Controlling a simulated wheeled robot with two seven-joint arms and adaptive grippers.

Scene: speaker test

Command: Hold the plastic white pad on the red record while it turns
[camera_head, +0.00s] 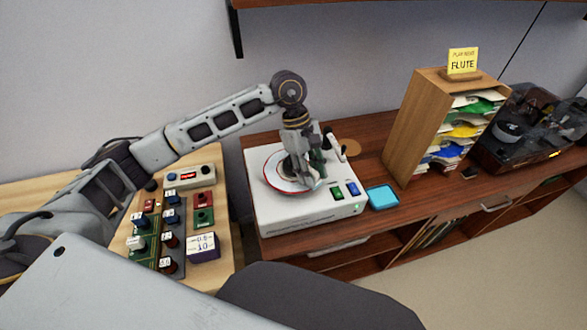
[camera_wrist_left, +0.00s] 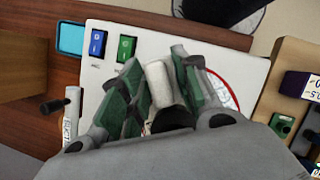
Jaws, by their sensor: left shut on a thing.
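The red record (camera_head: 271,180) lies on the white turntable box (camera_head: 295,217); it shows as a pale disc with a red rim, and its red edge also shows in the left wrist view (camera_wrist_left: 230,90). My left gripper (camera_head: 306,178) points down over the record. In the left wrist view its green-padded fingers (camera_wrist_left: 161,68) are shut on the white plastic pad (camera_wrist_left: 157,78), a pale block between them. Whether the pad touches the record is hidden. My right gripper is not in view.
A green button (camera_head: 337,193) and a blue button (camera_head: 352,189) sit at the box's front. A cyan square (camera_head: 383,196) lies to its right. A wooden paper rack (camera_head: 413,120) stands farther right. A lighter table with control boxes (camera_head: 203,247) is at the left.

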